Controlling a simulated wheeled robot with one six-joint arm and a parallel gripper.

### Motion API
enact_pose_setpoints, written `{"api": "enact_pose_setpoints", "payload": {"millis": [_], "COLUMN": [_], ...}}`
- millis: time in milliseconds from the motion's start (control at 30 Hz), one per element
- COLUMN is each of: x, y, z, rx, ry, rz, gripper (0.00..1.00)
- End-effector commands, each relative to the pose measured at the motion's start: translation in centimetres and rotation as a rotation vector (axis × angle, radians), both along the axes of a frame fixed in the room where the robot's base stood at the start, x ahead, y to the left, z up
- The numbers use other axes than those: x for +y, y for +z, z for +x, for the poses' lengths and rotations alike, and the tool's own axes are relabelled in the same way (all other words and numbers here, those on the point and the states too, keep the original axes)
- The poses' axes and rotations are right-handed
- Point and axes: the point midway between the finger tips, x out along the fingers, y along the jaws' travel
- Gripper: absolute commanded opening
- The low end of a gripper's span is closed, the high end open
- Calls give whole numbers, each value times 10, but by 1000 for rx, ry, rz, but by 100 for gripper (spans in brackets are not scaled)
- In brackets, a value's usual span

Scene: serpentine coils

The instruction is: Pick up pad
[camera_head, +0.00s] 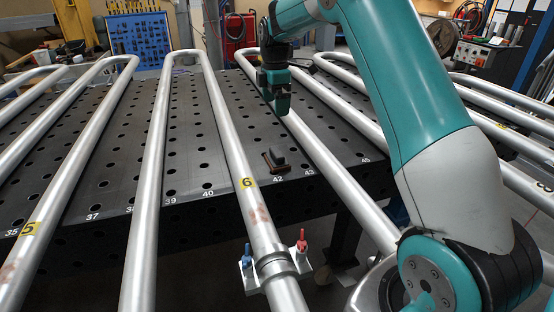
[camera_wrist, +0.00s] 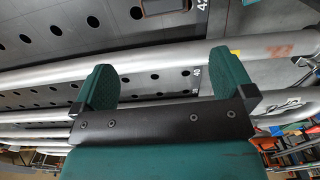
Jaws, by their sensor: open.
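A small dark block with a reddish-brown base, which looks like the pad (camera_head: 275,160), lies on the perforated dark table near its front edge, beside number 42. It sits between two steel pipes. My gripper (camera_head: 278,102) hangs over the coils, beyond and above the pad in the head view. In the wrist view my gripper (camera_wrist: 160,64) has its two green fingers wide apart with nothing between them. A dark block, likely the pad (camera_wrist: 163,6), is cut off by the top edge there.
Silver serpentine pipes (camera_head: 229,130) run across the table (camera_head: 190,150) on both sides of the pad. A clamp with red and blue handles (camera_head: 273,266) grips the pipe marked 6 in front. A blue tool board (camera_head: 140,37) stands behind.

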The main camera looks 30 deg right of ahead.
Motion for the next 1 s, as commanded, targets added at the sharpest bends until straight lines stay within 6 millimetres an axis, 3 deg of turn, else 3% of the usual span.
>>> {"api": "enact_pose_setpoints", "payload": {"millis": [400, 767, 1000], "x": [-1, -1, -1], "y": [-89, -123, -159], "z": [-2, -4, -8], "rx": [5, 3, 3], "ry": [1, 0, 0], "rz": [1, 1, 1], "gripper": [100, 100, 100]}}
